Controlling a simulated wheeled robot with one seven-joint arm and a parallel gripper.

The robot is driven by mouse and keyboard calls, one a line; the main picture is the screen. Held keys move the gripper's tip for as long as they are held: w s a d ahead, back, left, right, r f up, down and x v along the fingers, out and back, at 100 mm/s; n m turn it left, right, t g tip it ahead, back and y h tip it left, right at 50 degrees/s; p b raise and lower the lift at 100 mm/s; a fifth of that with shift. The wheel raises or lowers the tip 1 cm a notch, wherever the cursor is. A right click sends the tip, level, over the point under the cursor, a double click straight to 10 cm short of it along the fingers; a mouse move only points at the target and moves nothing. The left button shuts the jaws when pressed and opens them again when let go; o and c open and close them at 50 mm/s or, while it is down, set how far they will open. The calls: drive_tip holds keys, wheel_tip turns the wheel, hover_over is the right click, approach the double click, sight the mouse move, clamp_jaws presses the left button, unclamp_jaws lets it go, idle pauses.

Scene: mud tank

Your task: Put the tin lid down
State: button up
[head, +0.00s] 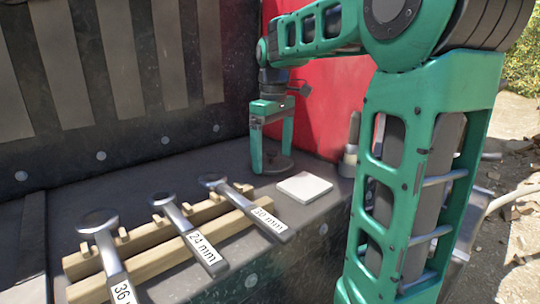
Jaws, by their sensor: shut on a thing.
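My gripper (271,158) points down at the back of the dark deck, with its two green fingers shut on the tin lid (279,166). The lid is a round, flat, dark grey disc between the fingertips. It is very low, at or just above the deck; I cannot tell whether it touches. The fingers hide part of its rim.
A white square plate (304,187) lies just right of the lid. Labelled wrenches, 36 mm, 24 mm (188,230) and 30 mm (243,207), rest on a wooden rack (150,262) at front left. A metal bottle-like object (350,150) stands to the right. A red panel is behind.

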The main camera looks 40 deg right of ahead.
sight(273, 150)
drive_tip(key=shift+f, duration=0.2)
drive_tip(key=o, duration=0.7)
drive_tip(key=shift+o, duration=0.2)
drive_tip(key=shift+r, duration=0.1)
wheel_tip(273, 150, up, 12)
idle(0.6)
